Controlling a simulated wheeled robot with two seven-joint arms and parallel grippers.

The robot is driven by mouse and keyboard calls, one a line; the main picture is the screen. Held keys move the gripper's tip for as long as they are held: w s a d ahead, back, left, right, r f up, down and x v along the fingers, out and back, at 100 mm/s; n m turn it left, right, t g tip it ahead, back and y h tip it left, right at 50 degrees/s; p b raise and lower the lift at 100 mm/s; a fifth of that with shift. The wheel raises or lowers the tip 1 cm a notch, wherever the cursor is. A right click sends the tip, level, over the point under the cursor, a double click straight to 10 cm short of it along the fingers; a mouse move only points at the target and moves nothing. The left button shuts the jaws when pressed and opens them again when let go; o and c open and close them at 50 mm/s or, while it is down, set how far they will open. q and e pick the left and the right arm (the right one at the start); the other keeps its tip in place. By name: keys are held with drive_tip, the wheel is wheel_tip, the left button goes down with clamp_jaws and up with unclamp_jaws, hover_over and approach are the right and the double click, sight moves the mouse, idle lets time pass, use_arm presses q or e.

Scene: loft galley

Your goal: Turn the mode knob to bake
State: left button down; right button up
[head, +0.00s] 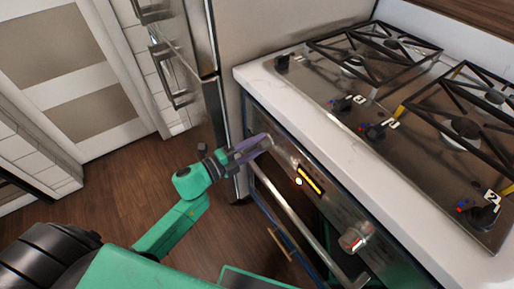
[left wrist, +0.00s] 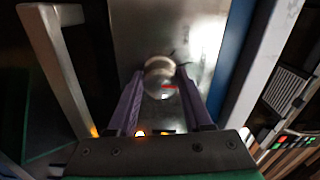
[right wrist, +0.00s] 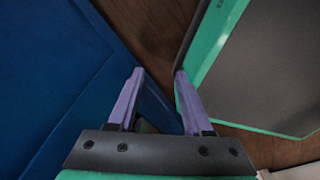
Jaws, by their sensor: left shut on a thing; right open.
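The oven's front panel (head: 325,208) has a round metal knob at each end. In the left wrist view the far-end knob (left wrist: 159,68) is silver, with a small red mark on its front. My left gripper (head: 264,142) is shut on this knob, with a purple finger on each side of it. In the head view the fingers mostly hide that knob. The other knob (head: 354,239), with a red mark, is free at the near end. I cannot read any mode labels. My right gripper (right wrist: 158,73) is open and empty in the right wrist view, above the floor.
A lit yellow display (head: 310,180) sits between the knobs. The oven handle (head: 300,222) runs below the panel. The white counter edge (head: 330,149) and stove top (head: 330,85) are above. A steel fridge (head: 203,112) stands to the left.

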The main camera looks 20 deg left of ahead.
use_arm(q)
drive_tip(key=shift+f+m+b, duration=0.1)
drive_tip(key=shift+m+b, duration=0.55)
drive_tip(key=shift+m, duration=0.95)
drive_tip(key=shift+c, duration=1.6)
unclamp_jaws()
drive_tip(key=v, duration=1.4)
drive_tip(key=shift+s+b, duration=0.3)
drive_tip(key=shift+b, duration=0.15)
drive_tip(key=shift+a, duration=0.15)
